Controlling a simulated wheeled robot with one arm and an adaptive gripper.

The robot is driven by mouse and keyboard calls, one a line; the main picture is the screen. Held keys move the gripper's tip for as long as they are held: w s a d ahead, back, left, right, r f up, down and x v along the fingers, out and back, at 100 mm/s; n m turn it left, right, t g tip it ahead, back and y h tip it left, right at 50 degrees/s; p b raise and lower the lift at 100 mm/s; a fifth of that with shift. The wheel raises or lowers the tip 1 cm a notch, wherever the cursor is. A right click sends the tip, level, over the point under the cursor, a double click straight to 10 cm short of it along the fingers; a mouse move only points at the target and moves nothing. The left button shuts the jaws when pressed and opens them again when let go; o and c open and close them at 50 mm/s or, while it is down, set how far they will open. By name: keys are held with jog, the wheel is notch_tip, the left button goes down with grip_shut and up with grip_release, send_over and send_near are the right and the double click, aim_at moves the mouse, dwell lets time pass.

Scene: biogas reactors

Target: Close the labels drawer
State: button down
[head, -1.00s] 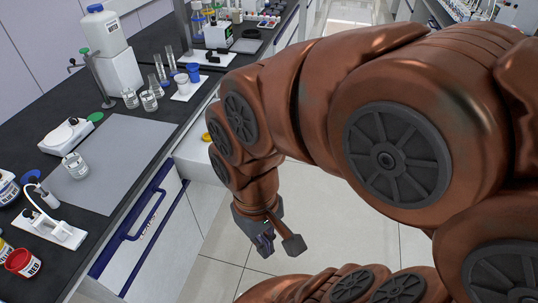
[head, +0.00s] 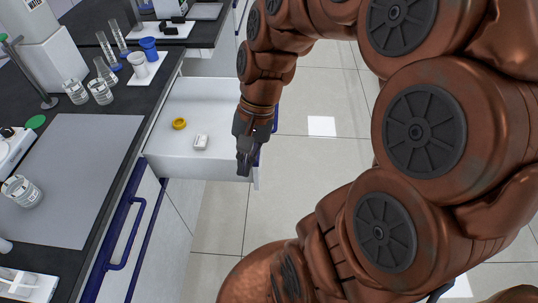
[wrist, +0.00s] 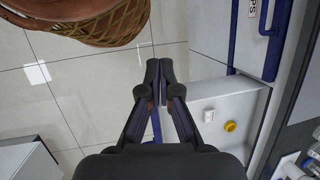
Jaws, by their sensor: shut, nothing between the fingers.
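An open white drawer (head: 210,165) sticks out from under the dark bench in the head view; no label on it is readable. It holds a yellow ring-shaped roll (head: 179,124) and a small white block (head: 201,142). My gripper (head: 244,168) is shut and empty, pointing down at the drawer's front end. It hides part of the front panel and its blue handle (head: 257,156). In the wrist view the shut fingertips (wrist: 160,66) lie beside the drawer's front edge (wrist: 186,96); whether they touch it is unclear.
A closed cabinet front with a blue handle (head: 122,235) stands nearer, left of the open drawer. The bench (head: 95,215) carries a grey mat (head: 75,170), beakers (head: 100,91) and blue-lidded cups (head: 149,47). The tiled floor (head: 320,160) beyond the drawer's front is clear.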

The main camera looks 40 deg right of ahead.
jog(key=w+d+f+m+t+y+b, duration=0.1)
jog(key=w+d+f+m+t+b, duration=0.15)
jog(key=d+f+m, duration=0.5)
jog(key=w+d+f+m+t+y+b, duration=0.15)
jog(key=d+m+b, duration=0.25)
jog(key=d, duration=0.6)
jog(key=w+d+f+m+t+y+b, duration=0.1)
jog(key=w+d+f+m+t+b, duration=0.2)
jog(key=d+f+m, duration=0.4)
jog(key=w+a+f, duration=0.5)
jog(key=w+a, duration=0.2)
jog(key=shift+a+f+n, duration=0.15)
jog(key=shift+f+n, duration=0.15)
jog(key=shift+n, duration=0.15)
jog(key=shift+w+h, duration=0.1)
jog(key=shift+h, duration=0.15)
